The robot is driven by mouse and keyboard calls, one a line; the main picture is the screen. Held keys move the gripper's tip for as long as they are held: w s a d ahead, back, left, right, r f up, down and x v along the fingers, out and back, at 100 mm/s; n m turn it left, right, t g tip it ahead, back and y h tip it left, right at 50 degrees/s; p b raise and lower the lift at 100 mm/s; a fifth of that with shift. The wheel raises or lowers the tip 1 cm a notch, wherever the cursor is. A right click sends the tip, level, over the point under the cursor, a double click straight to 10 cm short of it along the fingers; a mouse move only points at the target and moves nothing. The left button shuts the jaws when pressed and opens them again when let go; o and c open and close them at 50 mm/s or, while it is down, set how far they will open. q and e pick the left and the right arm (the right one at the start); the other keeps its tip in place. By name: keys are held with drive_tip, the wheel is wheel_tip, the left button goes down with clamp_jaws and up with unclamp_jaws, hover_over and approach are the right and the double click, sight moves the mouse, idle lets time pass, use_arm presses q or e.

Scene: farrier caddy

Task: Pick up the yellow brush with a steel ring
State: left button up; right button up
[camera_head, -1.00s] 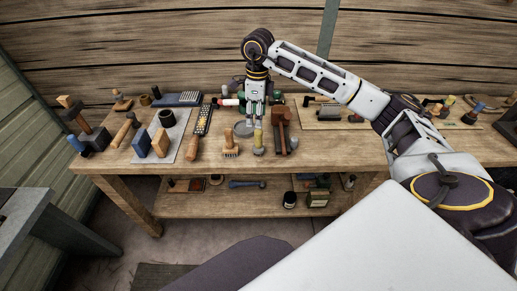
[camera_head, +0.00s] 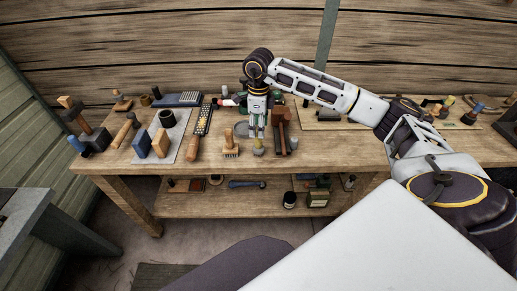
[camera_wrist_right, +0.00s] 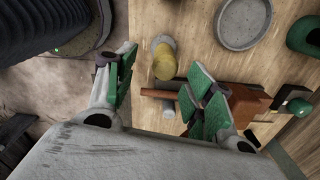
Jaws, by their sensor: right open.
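The yellow brush (camera_head: 258,151) stands near the front edge of the workbench, mostly hidden behind my right gripper in the head view. In the right wrist view the yellow brush (camera_wrist_right: 165,66) has a yellow body and a pale grey end; I cannot clearly make out the steel ring. My right gripper (camera_head: 257,135) points down over the brush. Its green-padded fingers are spread, with the brush between and beyond their tips in the wrist view. Nothing is held. My left gripper is out of view.
A brown wooden mallet (camera_head: 281,128) lies close on the right of the brush. A wooden-handled brush (camera_head: 231,147) lies on its left. A round grey dish (camera_wrist_right: 243,18) is behind. The workbench (camera_head: 330,160) has free room at front right.

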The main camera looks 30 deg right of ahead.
sight(259, 141)
wheel_tip(259, 141, down, 3)
drive_tip(key=shift+r, duration=0.1)
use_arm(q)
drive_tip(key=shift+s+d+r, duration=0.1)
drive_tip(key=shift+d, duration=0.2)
use_arm(e)
drive_tip(key=shift+f, duration=0.3)
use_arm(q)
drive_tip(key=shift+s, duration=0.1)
use_arm(e)
drive_tip(key=shift+w+d+f+p, duration=0.15)
drive_tip(key=shift+f+p, duration=0.15)
drive_tip(key=shift+f, duration=0.7)
drive_tip(key=shift+w+f+p, duration=0.15)
drive_tip(key=shift+f+p, duration=0.15)
drive_tip(key=shift+f, duration=1.2)
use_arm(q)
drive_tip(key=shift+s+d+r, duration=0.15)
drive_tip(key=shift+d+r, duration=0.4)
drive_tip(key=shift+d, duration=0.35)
use_arm(e)
drive_tip(key=shift+f, duration=0.1)
